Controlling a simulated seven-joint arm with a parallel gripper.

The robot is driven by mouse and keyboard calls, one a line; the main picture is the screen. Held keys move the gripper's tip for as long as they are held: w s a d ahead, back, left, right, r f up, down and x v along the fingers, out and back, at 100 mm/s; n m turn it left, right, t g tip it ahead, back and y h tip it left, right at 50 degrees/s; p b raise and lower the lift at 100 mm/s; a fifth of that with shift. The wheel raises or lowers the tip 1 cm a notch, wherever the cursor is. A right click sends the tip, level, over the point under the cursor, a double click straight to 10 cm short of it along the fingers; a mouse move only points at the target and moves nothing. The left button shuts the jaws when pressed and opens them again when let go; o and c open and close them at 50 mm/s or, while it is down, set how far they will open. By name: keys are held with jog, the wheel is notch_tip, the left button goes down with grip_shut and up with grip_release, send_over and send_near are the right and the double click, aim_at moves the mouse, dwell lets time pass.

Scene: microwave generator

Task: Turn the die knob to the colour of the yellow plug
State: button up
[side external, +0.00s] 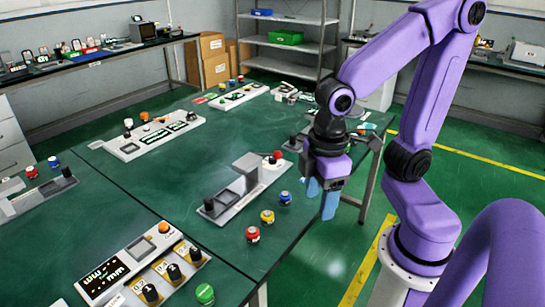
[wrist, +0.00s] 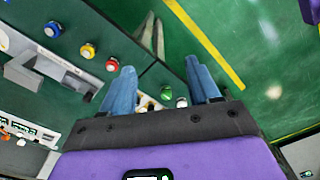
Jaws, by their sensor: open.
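My gripper (side external: 328,205) hangs open and empty, with its blue fingers pointing down beyond the table's right edge. Its two fingers stand apart in the wrist view (wrist: 160,66). The yellow plug (side external: 267,217) stands upright on the green table between a blue plug (side external: 285,198) and a red plug (side external: 253,234). The yellow plug also shows in the wrist view (wrist: 87,51), left of the fingers. A panel at the front left has several black knobs (side external: 174,272) with orange labels. A grey fixture (side external: 245,188) has another black knob (side external: 208,204). I cannot tell which is the die knob.
A green plug (side external: 205,294) stands beside the front panel (side external: 122,266). A red-topped piece (side external: 276,157) is at the grey fixture's far end. Other panels (side external: 150,137) stand farther back. Bare green tabletop (side external: 150,185) lies left of the grey fixture.

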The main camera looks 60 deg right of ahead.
jog(key=w+r+m, duration=0.1)
jog(key=w+m, duration=0.6)
jog(key=w, duration=1)
jog(key=w+d+m, duration=0.5)
jog(key=w+d, duration=0.3)
jog(key=w, duration=0.4)
jog(key=m, duration=1)
send_over(273, 160)
jog(key=w+d, duration=0.1)
notch_tip(273, 160, down, 8)
notch_tip(273, 160, down, 17)
jog(key=shift+d+r, duration=0.15)
jog(key=c, duration=1)
